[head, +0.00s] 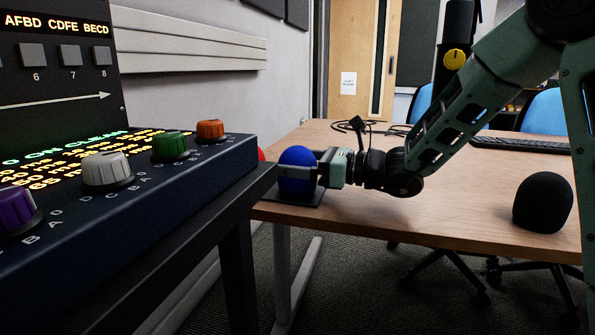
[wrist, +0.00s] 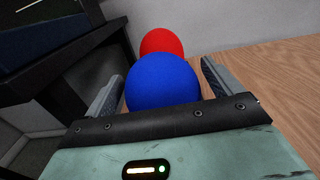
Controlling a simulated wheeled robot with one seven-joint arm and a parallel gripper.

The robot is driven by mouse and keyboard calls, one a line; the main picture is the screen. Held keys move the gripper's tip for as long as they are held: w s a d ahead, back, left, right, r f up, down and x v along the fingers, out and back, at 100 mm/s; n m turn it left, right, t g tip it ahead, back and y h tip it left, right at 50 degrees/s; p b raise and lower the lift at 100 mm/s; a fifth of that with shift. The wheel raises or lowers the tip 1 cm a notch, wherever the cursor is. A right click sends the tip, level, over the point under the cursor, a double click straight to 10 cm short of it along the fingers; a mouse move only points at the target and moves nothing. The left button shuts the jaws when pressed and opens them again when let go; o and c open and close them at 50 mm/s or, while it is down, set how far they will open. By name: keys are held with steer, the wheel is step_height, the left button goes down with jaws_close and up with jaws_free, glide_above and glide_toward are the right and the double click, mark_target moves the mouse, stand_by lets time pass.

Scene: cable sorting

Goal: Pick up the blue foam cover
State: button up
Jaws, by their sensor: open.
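The blue foam cover (head: 297,161) is a rounded blue piece on a dark flat pad (head: 290,194) at the left edge of the wooden table. In the wrist view the blue foam cover (wrist: 162,86) lies between the two fingers of my gripper (wrist: 160,85). In the head view my gripper (head: 312,172) reaches it from the right, with the fingers level around it. The fingers are open, and a gap shows on the right side in the wrist view. The lower part of the cover is hidden by my gripper.
A red foam cover (wrist: 162,42) stands just behind the blue one. A black foam cover (head: 543,203) stands at the table's right. A console with coloured knobs (head: 170,147) fills the left. A cable (head: 358,126) and a keyboard (head: 520,145) lie farther back. The table's middle is clear.

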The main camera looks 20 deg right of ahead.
steer(key=c, duration=1.1)
steer(key=shift+o, duration=0.2)
step_height(320, 180, up, 10)
steer(key=p, duration=0.4)
